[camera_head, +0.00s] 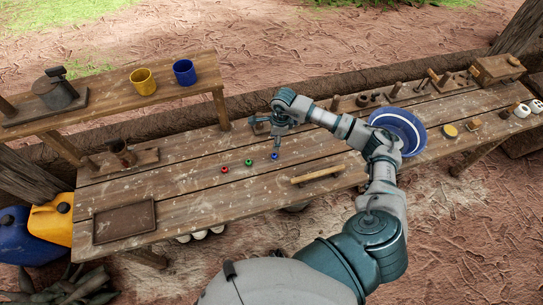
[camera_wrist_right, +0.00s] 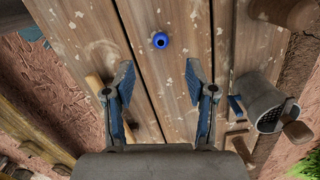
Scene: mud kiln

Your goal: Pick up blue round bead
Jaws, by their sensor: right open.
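The blue round bead (camera_head: 274,156) lies on the wooden table, at the right end of a short row with a green bead (camera_head: 249,162) and a red bead (camera_head: 225,170). In the right wrist view the blue bead (camera_wrist_right: 160,40) shows a dark hole and lies beyond the fingertips, roughly centred between them. My right gripper (camera_head: 267,130) is above the table near the blue bead, apart from it. Its fingers (camera_wrist_right: 160,78) are spread with nothing between them. My left gripper is not in view.
A wooden bar (camera_head: 318,175) lies right of the beads and a blue-and-white bowl (camera_head: 418,125) stands further right. A raised shelf holds a yellow cup (camera_head: 143,82) and a blue cup (camera_head: 184,73). An empty tray (camera_head: 124,222) is at front left. The tabletop around the beads is clear.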

